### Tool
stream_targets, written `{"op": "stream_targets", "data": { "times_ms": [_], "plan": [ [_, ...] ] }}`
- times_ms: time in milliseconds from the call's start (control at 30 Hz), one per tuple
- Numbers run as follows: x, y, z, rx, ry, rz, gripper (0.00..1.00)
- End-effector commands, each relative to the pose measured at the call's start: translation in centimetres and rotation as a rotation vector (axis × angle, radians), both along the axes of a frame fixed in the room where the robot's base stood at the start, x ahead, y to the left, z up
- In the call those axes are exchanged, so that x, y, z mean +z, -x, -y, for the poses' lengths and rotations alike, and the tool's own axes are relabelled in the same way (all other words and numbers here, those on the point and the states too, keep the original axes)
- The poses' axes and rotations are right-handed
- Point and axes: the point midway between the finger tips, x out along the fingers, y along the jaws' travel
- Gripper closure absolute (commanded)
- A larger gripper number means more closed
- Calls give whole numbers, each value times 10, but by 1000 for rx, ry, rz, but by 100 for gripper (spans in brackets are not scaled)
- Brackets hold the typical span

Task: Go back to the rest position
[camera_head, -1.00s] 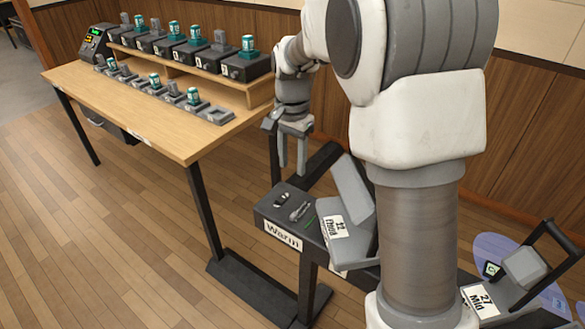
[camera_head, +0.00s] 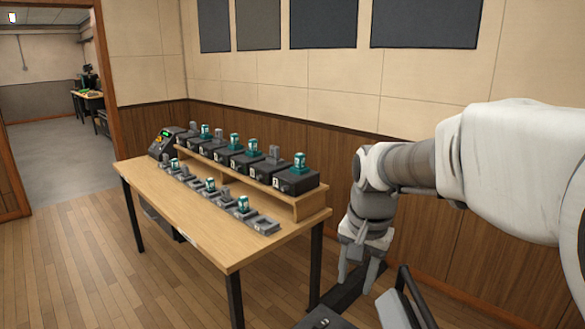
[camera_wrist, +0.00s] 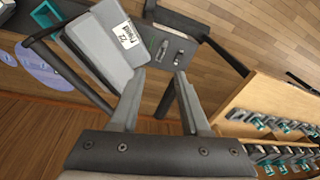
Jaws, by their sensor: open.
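My gripper (camera_head: 360,270) hangs pointing down at the right of the table in the head view, with its fingers apart. In the wrist view my gripper (camera_wrist: 160,98) also shows open, with nothing between the fingertips. Below and beyond it in the wrist view is a dark stand with a grey hinged block (camera_wrist: 95,45) labelled in print, partly behind a finger. In the head view only the top of this stand (camera_head: 405,305) shows at the bottom edge.
A wooden table (camera_head: 190,225) with a raised shelf holds several black boxes and grey and teal fader pieces (camera_head: 243,204). A dark console (camera_head: 165,143) stands at its far end. Floor left of the table is clear.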

Motion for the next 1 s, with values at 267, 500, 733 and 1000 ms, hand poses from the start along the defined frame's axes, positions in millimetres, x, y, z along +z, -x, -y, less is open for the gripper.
{"op": "stream_targets", "data": {
  "times_ms": [267,500,733,1000],
  "plan": [
    [54,60,10,166,31,117,54],
    [81,109,17,307,84,214,54],
    [93,150,22,428,151,293,54],
    [93,171,24,499,198,335,54]
  ]
}}
